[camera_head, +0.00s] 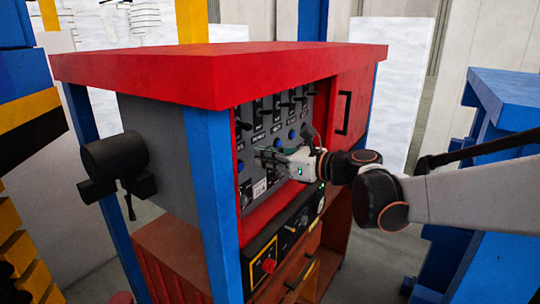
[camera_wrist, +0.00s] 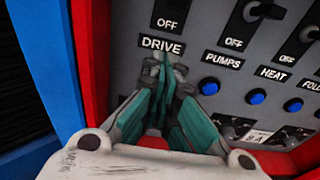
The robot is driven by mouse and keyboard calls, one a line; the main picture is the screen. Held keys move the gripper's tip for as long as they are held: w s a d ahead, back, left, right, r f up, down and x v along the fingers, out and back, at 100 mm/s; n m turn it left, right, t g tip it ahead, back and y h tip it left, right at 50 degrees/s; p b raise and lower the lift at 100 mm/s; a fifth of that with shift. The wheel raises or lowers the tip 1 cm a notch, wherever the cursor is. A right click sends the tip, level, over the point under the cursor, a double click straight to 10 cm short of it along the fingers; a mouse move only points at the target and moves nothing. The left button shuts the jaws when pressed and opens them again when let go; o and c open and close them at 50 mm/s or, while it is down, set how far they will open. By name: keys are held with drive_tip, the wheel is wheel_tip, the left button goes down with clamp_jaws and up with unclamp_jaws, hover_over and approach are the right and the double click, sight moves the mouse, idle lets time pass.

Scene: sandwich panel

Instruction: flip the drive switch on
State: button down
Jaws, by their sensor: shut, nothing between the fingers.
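The control panel (camera_head: 247,170) is grey and set in a red frame under a red top. The DRIVE label (camera_wrist: 161,46) is at the panel's left side in the wrist view, with an OFF label (camera_wrist: 167,24) above it. The drive switch looks to be the leftmost black lever (camera_head: 243,125) in the head view; in the wrist view it is cut off by the top edge. My gripper (camera_wrist: 164,72) is shut and empty, its fingertips just below the DRIVE label. I cannot tell whether they touch the panel. The gripper also shows in the head view (camera_head: 262,154), in front of the panel.
The pumps switch (camera_wrist: 262,11) and other black levers are to the right. Blue buttons (camera_wrist: 209,86) sit below the labels. A blue post (camera_head: 215,190) stands left of the panel, and a lower panel with a red knob (camera_head: 269,265) is beneath it.

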sight(243, 125)
drive_tip(key=r, duration=0.1)
drive_tip(key=w+a+r+p, duration=0.1)
drive_tip(key=a+r+p, duration=0.1)
drive_tip(key=shift+w+a+r, duration=0.1)
drive_tip(key=shift+w+r, duration=0.1)
drive_tip(key=shift+w, duration=0.15)
drive_tip(key=h+p, duration=0.1)
drive_tip(key=r+g+h+p, duration=0.2)
drive_tip(key=shift+s+d+r+p, duration=0.15)
drive_tip(key=shift+s+d+p, duration=0.15)
drive_tip(key=shift+d, duration=0.05)
idle(0.4)
drive_tip(key=shift+r, duration=0.15)
